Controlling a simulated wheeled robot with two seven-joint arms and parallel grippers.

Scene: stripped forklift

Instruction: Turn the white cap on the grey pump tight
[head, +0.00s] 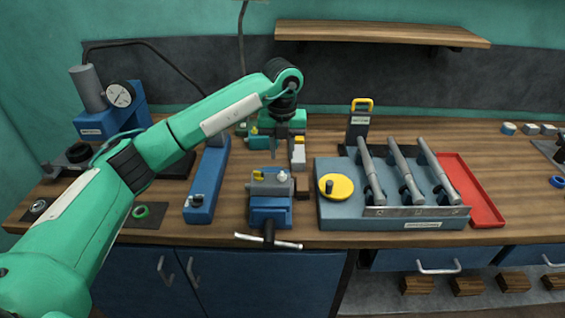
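The grey pump (268,187) sits in the jaws of a blue vise (269,212) at the front middle of the bench. The white cap (281,177) is on top of it at the right, beside a small yellow part. How far the cap is turned does not show. My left gripper (281,152) hangs fingers down above and behind the pump, apart from the cap. Its dark fingers look spread, with nothing seen between them. My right gripper is out of view.
A grey fixture (388,213) with several upright tools and a yellow disc stands to the right, beside a red tray (471,190). A blue stand (206,180) is left of the vise. The vise handle (268,241) juts over the bench's front edge. A shelf (382,34) hangs behind.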

